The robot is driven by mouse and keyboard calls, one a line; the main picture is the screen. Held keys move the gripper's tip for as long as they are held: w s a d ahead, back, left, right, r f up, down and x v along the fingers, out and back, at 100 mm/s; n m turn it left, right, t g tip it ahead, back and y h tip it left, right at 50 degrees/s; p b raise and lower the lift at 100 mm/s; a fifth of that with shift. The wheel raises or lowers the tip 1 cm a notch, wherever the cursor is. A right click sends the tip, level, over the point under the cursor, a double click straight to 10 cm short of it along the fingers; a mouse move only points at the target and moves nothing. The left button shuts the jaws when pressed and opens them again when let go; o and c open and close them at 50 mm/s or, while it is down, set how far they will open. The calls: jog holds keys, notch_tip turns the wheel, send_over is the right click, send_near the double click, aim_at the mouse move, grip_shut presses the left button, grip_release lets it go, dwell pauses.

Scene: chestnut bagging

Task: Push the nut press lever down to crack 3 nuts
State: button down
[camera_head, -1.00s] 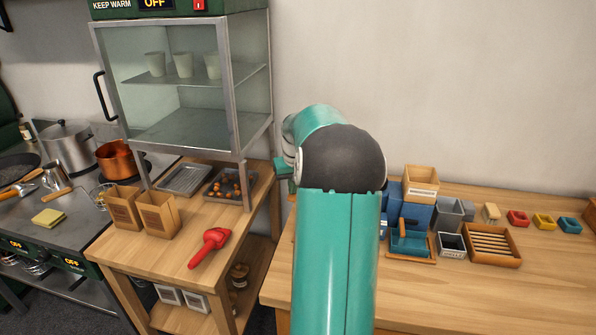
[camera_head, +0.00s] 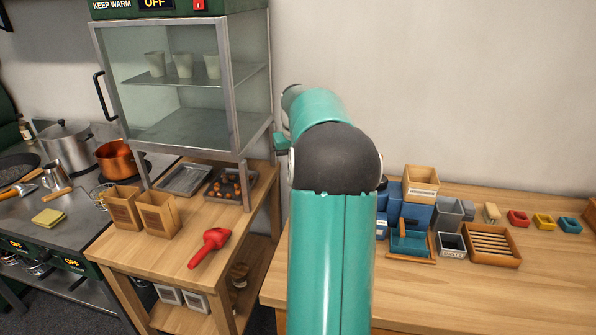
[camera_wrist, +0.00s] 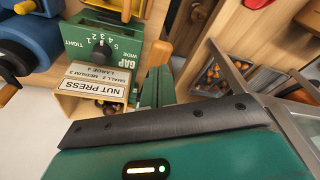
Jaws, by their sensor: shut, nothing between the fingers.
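The nut press (camera_wrist: 97,82) shows at the upper left of the wrist view, with a white label, a green panel (camera_wrist: 104,44) and a black gap knob. A tan-orange piece (camera_wrist: 160,50) stands beside the panel; I cannot tell whether it is the lever. My gripper (camera_wrist: 160,84) is shut and empty, its teal fingers close to the press's right side. Contact cannot be told. In the head view my arm hides the press and the fingers. A dark tray (camera_head: 252,196) holds several chestnuts; it also shows in the wrist view (camera_wrist: 206,88).
A blue machine (camera_head: 405,208) and a slatted tray (camera_head: 513,259) stand on the right table. Its front is clear.

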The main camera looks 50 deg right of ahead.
jog(key=shift+s+f, duration=0.1)
jog(key=shift+f, duration=1.05)
jog(key=shift+a, duration=0.1)
jog(key=shift+f, duration=1.1)
jog(key=shift+s+a+f, duration=0.1)
jog(key=shift+a+f, duration=0.05)
jog(key=shift+f, duration=0.4)
jog(key=shift+s+a+f, duration=0.1)
jog(key=shift+f, duration=0.45)
